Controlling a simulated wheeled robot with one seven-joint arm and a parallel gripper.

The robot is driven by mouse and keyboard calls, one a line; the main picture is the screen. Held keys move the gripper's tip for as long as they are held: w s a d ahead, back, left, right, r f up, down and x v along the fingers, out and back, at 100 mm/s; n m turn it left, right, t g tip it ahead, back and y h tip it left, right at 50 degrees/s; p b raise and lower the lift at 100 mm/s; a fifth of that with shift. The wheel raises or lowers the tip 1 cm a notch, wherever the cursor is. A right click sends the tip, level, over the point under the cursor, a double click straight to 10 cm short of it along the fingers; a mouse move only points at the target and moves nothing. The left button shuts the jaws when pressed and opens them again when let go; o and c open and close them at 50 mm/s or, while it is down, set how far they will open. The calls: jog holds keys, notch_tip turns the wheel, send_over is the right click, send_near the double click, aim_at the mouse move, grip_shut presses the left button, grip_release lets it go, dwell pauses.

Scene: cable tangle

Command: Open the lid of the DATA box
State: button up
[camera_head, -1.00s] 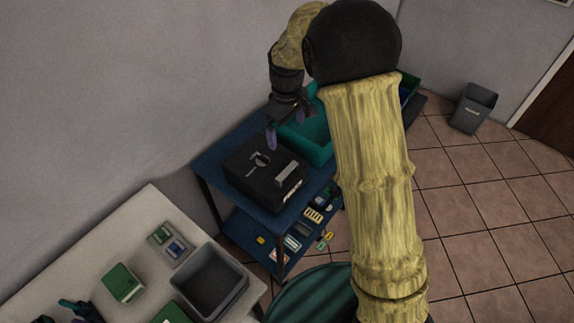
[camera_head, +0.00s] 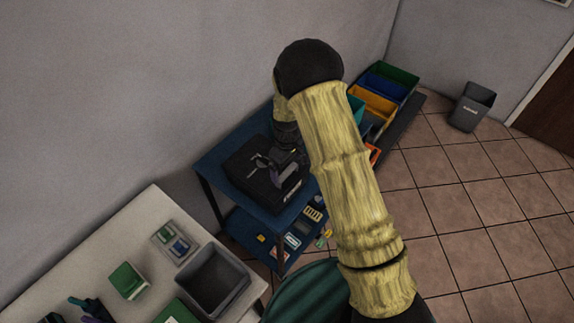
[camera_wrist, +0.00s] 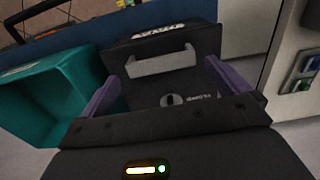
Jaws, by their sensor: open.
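The DATA box (camera_head: 243,177) is a black box on the blue top of a small shelf cart. Its lid looks shut. In the wrist view the box (camera_wrist: 205,39) shows a pale grey handle bar (camera_wrist: 161,63), a round knob or latch (camera_wrist: 171,100) and white lettering, partly cut by the view. My gripper (camera_head: 274,168) is over the box. Its purple fingers stand apart in the wrist view (camera_wrist: 166,88), with the box's handle bar beyond and between them. Nothing is held. Whether the fingers touch the box, I cannot tell.
A teal bin (camera_wrist: 40,95) stands beside the box. Coloured bins (camera_head: 388,80) stand farther back. The cart's lower shelf (camera_head: 262,250) holds small items. A white table (camera_head: 75,245) with a grey bin (camera_head: 212,281) is at the lower left. Floor at right is open.

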jog(key=shift+f, duration=0.95)
jog(key=shift+c, duration=0.4)
jog(key=c, duration=1.1)
jog(key=shift+r, duration=0.1)
